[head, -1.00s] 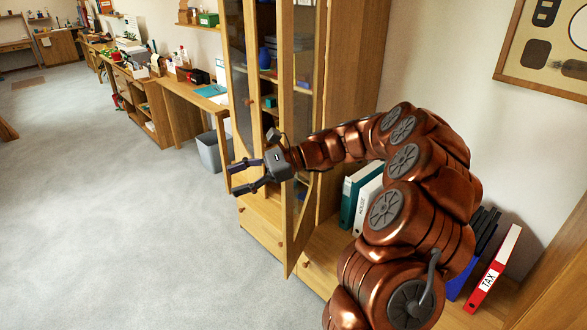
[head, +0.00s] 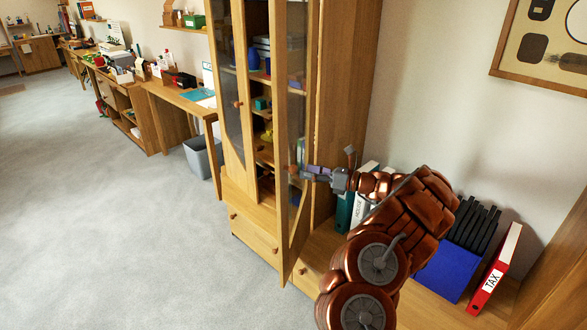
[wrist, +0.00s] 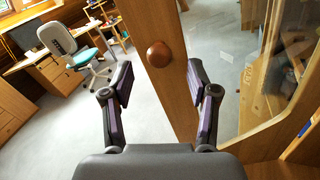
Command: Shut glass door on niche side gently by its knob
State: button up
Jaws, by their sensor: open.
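The glass door on the niche side (head: 284,215) is the cabinet's right door and stands swung out toward me. Its wooden edge stile (wrist: 178,98) and round brown knob (wrist: 159,54) show in the wrist view. My gripper (wrist: 159,73) is open, with one finger on each side of the knob in that picture; I cannot tell whether it touches. In the head view my gripper (head: 308,173) is at the door's mid-height, on its right side, and nothing is held. The knob is partly hidden by the fingers there.
The cabinet's left glass door (head: 230,90) has its own knob (head: 238,103). Shelves with small items show between the doors. Drawers (head: 252,232) lie below. Binders, including a red one (head: 495,270), stand in the low niche to the right. The carpet (head: 110,220) on the left is clear.

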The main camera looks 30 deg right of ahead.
aim_at(293, 169)
jog(key=p+x, duration=0.1)
jog(key=x, duration=0.5)
jog(key=shift+s, duration=0.1)
grip_shut()
dwell(0.4)
